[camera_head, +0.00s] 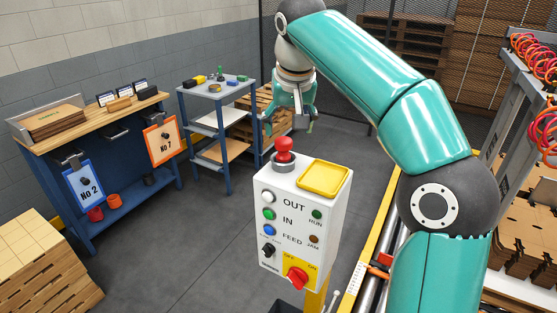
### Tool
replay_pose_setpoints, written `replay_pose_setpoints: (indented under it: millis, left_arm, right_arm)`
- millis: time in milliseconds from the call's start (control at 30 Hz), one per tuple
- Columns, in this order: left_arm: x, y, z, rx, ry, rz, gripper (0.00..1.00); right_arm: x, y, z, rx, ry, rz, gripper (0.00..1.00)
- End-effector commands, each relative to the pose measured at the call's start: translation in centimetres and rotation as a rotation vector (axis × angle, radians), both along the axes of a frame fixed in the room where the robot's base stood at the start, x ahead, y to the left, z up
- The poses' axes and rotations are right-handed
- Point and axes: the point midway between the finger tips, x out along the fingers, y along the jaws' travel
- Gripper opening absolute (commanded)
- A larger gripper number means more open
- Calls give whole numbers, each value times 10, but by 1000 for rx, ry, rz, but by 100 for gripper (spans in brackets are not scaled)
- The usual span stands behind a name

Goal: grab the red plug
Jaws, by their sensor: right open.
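The red plug (284,149) looks like a red knob with a rounded head. It stands upright in a grey collar on top of the white control box (316,222), at the back left of its top face. My right gripper (289,127) points down, with its fingers spread and nothing between them. In the picture it is just above the red plug, apart from it; the exact distance in depth is hard to tell. My left gripper is not in view.
A yellow tray (324,175) sits beside the plug on the box top. A red rotary switch (297,278) is on the box front. A blue workbench (100,150) and a small blue table (216,92) stand to the left. A roller conveyor (372,265) runs at the right.

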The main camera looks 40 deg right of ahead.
Motion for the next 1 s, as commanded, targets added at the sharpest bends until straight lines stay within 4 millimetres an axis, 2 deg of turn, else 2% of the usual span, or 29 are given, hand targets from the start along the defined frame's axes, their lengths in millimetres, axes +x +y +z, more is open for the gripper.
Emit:
replay_pose_setpoints:
  millis: [233, 500, 800, 833, 1000]
  left_arm:
    - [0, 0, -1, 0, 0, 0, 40]
    - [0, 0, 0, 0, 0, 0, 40]
    - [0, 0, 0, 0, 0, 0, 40]
    - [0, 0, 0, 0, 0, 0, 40]
    - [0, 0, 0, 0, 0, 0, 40]
  right_arm:
    - [6, -3, -14, 0, 0, 0, 70]
    - [19, -9, -47, 0, 2, 0, 70]
    - [22, -10, -53, 1, -2, 2, 70]
    - [22, -10, -53, 1, -2, 2, 69]
    - [22, -9, -53, 1, -1, 3, 40]
